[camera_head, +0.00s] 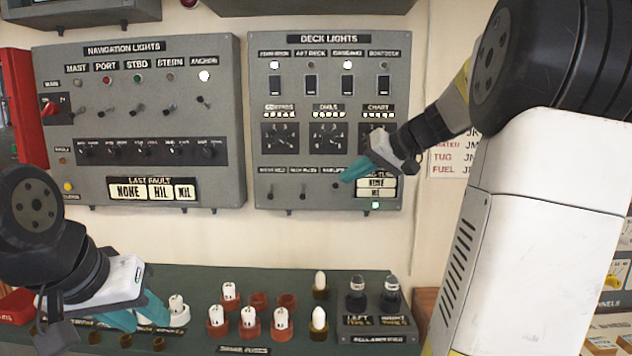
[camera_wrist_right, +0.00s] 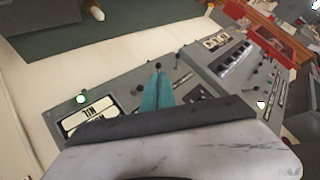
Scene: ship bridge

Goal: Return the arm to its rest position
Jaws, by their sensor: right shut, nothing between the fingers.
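My right gripper (camera_head: 352,172) is in front of the lower right of the deck lights panel (camera_head: 259,120), with its teal fingers together and nothing between them. In the right wrist view the shut fingers (camera_wrist_right: 158,92) point at the panel near a small dark toggle. I cannot tell whether they touch it. My right arm reaches in from the right and hides part of the panel's right edge. My left gripper (camera_head: 139,316) is low at the left, over the green bench top; its teal fingers show, but their gap is unclear.
The navigation lights panel (camera_head: 225,130) hangs at the left. A red box (camera_head: 25,110) is at the far left. Wall between panels and bench is bare.

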